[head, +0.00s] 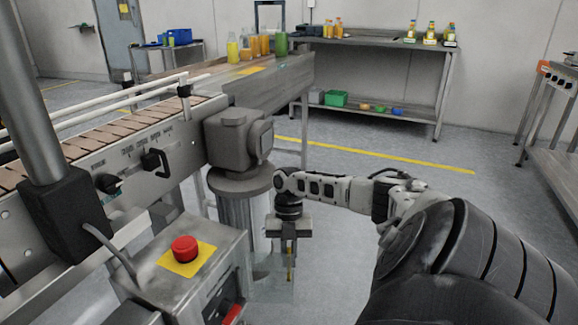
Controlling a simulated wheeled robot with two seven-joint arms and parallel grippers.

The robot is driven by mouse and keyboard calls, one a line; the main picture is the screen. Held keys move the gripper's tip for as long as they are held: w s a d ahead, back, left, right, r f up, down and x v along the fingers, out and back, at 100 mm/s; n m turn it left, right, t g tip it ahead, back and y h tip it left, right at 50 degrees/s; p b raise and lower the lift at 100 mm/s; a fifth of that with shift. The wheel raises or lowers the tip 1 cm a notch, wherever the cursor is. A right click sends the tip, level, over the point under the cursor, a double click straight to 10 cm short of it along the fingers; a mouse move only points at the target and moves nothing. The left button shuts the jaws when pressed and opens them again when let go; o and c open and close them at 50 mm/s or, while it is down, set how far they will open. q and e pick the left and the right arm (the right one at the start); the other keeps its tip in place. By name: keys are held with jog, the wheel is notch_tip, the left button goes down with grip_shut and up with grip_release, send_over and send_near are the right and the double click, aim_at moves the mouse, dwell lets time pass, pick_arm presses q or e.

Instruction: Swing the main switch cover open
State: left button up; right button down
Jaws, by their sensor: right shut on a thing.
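The main switch cover (268,284) is a clear, see-through pane at the right side of the grey control box (165,262), in the lower middle of the head view. It stands out to the right from the box's side face, at an angle to it. A red switch handle (232,314) shows on that face, partly cut off by the bottom edge. My right gripper (289,268) points down and is shut on the cover near its outer edge. The exact contact is hard to see through the clear pane. My left gripper is not in view.
A red push button (185,248) on a yellow plate tops the box. A conveyor (150,150) runs along the left, with a grey motor housing (238,140) close behind my right gripper. A steel shelf table (400,50) with bottles stands at the back. The floor between is open.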

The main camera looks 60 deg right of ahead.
jog(key=c, duration=1.5)
grip_release()
jog(key=shift+a, duration=0.15)
jog(key=shift+r, duration=0.1)
jog(key=shift+w+d+r, duration=0.15)
jog(key=shift+d+r, duration=0.05)
jog(key=shift+r, duration=0.15)
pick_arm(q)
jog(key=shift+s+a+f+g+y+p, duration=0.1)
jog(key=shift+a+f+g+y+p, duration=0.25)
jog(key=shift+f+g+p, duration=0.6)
pick_arm(e)
jog(key=v, duration=1.5)
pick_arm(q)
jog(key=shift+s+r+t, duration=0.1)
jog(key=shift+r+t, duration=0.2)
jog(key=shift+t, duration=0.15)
